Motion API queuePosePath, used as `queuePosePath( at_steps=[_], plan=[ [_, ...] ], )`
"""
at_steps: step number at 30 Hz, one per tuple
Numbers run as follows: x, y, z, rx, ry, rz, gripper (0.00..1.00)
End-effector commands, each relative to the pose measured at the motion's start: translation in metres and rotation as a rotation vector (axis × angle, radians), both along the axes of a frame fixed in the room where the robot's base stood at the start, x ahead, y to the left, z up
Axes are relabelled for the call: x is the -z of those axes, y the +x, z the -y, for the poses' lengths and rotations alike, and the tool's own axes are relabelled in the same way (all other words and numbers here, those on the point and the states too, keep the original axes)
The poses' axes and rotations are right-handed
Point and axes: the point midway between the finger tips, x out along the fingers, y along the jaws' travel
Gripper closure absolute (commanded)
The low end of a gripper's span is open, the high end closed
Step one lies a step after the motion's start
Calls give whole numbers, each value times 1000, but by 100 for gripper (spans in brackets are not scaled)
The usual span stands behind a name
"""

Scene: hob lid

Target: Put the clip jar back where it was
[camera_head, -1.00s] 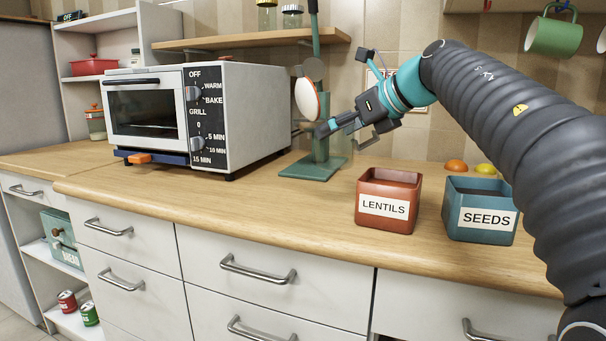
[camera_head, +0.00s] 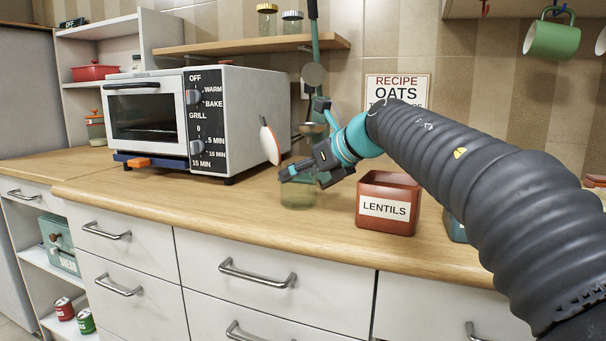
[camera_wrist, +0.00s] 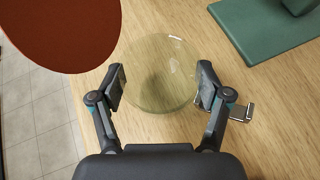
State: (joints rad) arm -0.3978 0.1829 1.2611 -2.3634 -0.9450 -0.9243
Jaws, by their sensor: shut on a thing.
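The clip jar (camera_head: 298,193) is clear, greenish glass, low over or on the wooden counter in front of the oven's right side. I cannot tell whether its base touches the counter. My gripper (camera_head: 299,174) is shut on its sides. In the wrist view the round jar (camera_wrist: 160,72) lies between the two fingers of my gripper (camera_wrist: 161,88), with a metal wire clip (camera_wrist: 242,112) at its right. A white disc with an orange rim (camera_head: 270,141), seemingly its raised lid, stands at the left; its red-orange face (camera_wrist: 62,30) fills the wrist view's upper left.
The toaster oven (camera_head: 240,120) is close on the left. A green stand's base (camera_wrist: 265,28) lies behind the jar. The counter's front edge (camera_head: 230,227) is near.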

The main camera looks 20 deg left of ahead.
Motion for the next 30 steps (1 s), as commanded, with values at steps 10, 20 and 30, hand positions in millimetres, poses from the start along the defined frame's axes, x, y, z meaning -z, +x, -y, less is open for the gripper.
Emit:
queuePosePath(
  at_steps=[10,20,30],
  plan=[
    [2,0,0,0,0,-1,11],
    [2,0,0,0,0,-1,0],
    [-15,-10,22,3,1,1,0]
  ],
)
